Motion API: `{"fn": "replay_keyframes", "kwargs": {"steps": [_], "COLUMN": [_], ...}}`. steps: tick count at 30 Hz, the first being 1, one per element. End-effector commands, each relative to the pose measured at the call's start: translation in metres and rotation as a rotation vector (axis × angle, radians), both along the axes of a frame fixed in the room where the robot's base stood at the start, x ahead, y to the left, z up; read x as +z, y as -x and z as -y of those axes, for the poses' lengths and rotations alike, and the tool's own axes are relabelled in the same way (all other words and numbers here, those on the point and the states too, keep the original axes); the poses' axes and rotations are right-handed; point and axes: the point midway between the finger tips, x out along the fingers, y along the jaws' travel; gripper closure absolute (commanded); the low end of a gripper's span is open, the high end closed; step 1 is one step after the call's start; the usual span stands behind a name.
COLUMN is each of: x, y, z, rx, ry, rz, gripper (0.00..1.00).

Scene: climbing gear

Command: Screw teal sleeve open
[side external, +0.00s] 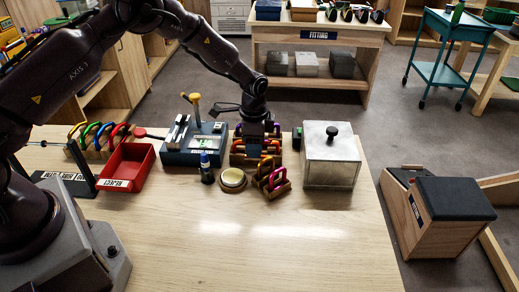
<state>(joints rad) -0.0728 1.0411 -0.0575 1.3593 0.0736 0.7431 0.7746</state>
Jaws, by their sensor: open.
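My gripper (256,148) points down over a wooden holder (238,158) near the back of the workbench. Its jaws are open, but the fingertips are small and partly lost among the holder's contents. Orange carabiners show in the holder around my gripper; I cannot tell whether the fingers touch one. A second small wooden stand (277,193) in front holds a purple carabiner (273,182) and others in orange or red. I cannot make out a teal sleeve on any carabiner; it is hidden or too small to see.
A metal box with a black knob (331,160) stands close on the right. A dark blue fixture (190,152), a small bottle (206,168) and a round cream-topped tin (233,180) are left. A red reject bin (126,168) stands farther left. The bench front is clear.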

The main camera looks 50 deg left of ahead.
Motion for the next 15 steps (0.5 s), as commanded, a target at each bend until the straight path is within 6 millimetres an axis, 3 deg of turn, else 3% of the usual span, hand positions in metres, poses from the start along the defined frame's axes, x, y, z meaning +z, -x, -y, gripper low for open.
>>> {"fn": "replay_keyframes", "kwargs": {"steps": [15], "x": [0.0003], "y": [0.0073], "z": [0.0079], "rx": [-0.002], "ry": [0.000], "rz": [0.000], "gripper": [0.53]}}
